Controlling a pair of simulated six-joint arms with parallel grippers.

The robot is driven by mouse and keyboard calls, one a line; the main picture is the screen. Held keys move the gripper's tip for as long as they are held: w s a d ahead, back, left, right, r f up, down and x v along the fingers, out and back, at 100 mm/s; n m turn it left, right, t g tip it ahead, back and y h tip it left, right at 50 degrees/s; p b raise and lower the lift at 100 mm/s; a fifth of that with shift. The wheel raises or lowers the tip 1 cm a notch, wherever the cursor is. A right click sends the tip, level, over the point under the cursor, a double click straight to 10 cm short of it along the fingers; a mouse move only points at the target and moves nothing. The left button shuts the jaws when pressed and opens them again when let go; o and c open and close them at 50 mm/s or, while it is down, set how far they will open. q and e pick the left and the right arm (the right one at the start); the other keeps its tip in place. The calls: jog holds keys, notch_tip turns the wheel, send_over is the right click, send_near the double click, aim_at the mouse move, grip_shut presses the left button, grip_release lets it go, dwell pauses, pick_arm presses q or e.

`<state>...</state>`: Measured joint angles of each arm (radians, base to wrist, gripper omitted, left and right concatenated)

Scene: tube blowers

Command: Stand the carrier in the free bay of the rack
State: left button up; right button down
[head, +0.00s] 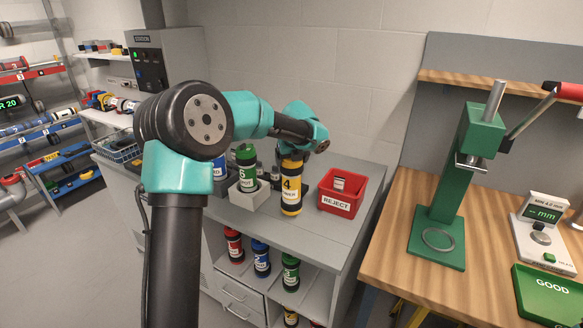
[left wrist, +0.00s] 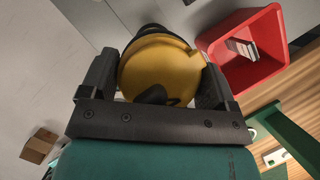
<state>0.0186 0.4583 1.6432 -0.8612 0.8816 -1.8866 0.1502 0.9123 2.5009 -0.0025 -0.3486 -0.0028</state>
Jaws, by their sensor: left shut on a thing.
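A yellow carrier (head: 291,185) with a black base and a white label reading 4 stands upright over the grey counter (head: 336,222). I cannot tell whether its base touches the counter. My left gripper (head: 302,148) is at its top; in the left wrist view the jaws (left wrist: 152,82) are shut on the carrier's round yellow end (left wrist: 158,68). A green carrier (head: 246,168) stands in a pale grey holder (head: 249,196) just left of it. A blue carrier (head: 219,170) is partly hidden behind my arm. I cannot make out a free bay. My right gripper is out of view.
A red REJECT bin (head: 341,192) stands close to the right of the yellow carrier. Red (head: 234,245), blue (head: 261,258) and green (head: 290,272) carriers stand on the shelf below. A green press (head: 440,225) is on the wooden bench to the right.

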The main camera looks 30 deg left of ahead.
pick_arm(q)
jog(key=shift+f, duration=1.7)
jog(key=o, duration=1.2)
jog(key=v, duration=1.2)
